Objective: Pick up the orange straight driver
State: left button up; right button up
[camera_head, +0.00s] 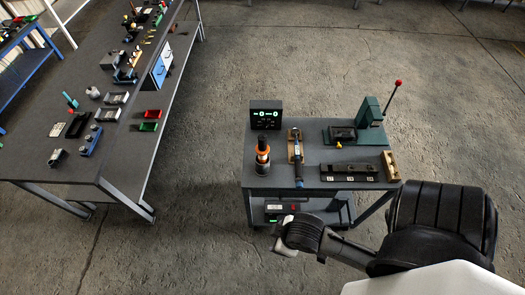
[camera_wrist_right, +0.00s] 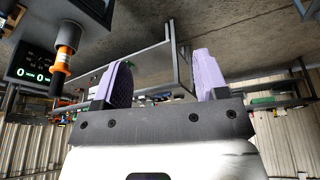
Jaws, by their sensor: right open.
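The orange straight driver (camera_head: 262,153), orange and black with a pale band, stands upright on the left part of the small grey cart's top (camera_head: 230,181). It also shows at the upper left of the right wrist view (camera_wrist_right: 63,58), outside the fingers. My right gripper (camera_wrist_right: 162,78) is open, with two lilac finger pads spread apart and nothing between them. In the head view my right arm comes in from the lower right, its hand low in front of the cart, apart from the driver; the fingers are hard to make out there. My left gripper is not in view.
A black display box (camera_head: 265,114) stands behind the driver. A dark tool (camera_head: 298,157) lies to its right by a wooden holder. A green press (camera_head: 368,112) with a red-knobbed lever and a dark block strip (camera_head: 348,173) fill the right side. A long workbench (camera_head: 75,185) stands left.

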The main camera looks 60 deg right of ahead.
jog(key=w+d+r+n+t+h+b, duration=0.15)
jog(key=w+d+r+b, duration=0.3)
jog(key=w, duration=0.55)
jog(key=w+d+r+n+t+h+b, duration=0.15)
jog(key=w+d+r+t+b, duration=0.3)
jog(key=w, duration=0.55)
jog(key=w+d+r+n+t+h+b, duration=0.1)
jog(key=w+d+r+h+b, duration=0.1)
jog(key=w+d+r+b, duration=0.45)
jog(key=m+g+y, duration=0.5)
jog(key=m+g, duration=0.4)
jog(key=g, duration=0.2)
send_over(262, 137)
notch_tip(262, 137, down, 11)
jog(key=f, duration=0.4)
jog(key=f+p, duration=0.1)
jog(key=f, duration=0.3)
jog(key=shift+s+a+f, duration=0.1)
jog(key=shift+s+a, duration=0.05)
jog(key=shift+a, duration=0.05)
jog(key=f, duration=0.3)
jog(key=shift+d+f+p, duration=0.2)
jog(key=shift+f+p, duration=0.15)
jog(key=shift+f, duration=0.65)
